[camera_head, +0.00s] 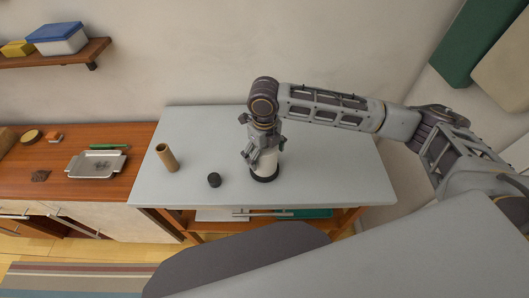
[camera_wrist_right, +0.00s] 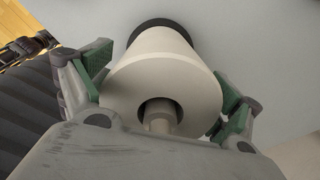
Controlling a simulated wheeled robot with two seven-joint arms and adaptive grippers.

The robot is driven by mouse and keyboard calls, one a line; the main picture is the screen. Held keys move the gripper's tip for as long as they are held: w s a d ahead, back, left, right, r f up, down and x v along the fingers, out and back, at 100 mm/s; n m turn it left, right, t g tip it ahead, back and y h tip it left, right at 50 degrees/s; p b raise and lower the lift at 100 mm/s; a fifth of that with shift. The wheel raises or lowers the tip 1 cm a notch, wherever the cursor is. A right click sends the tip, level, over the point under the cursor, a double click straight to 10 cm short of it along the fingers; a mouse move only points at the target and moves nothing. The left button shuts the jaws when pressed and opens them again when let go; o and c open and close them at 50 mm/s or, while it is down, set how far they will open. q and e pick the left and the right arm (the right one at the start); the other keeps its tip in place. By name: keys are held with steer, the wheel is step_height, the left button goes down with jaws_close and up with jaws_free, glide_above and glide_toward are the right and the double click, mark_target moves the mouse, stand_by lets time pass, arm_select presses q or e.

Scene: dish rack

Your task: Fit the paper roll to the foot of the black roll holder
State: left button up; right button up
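The white paper roll (camera_head: 267,160) stands upright on the grey tabletop. It is around the post of the black roll holder (camera_head: 264,178), whose dark round foot shows under its lower end. In the right wrist view I look down on the top of the paper roll (camera_wrist_right: 193,88); the post (camera_wrist_right: 160,118) shows inside its core. My right gripper (camera_head: 254,158) is at the roll, with green-padded fingers on opposite sides of it. Whether the pads press on the roll or stand just clear is hard to tell. My left gripper is not in view.
A wooden counter with a metal tray (camera_head: 96,166) adjoins at left. The grey tabletop (camera_head: 335,172) is clear to the right.

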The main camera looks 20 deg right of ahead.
steer(key=shift+r, duration=0.1)
stand_by(0.3)
steer(key=shift+r, duration=5.95)
steer(key=shift+f, duration=0.1)
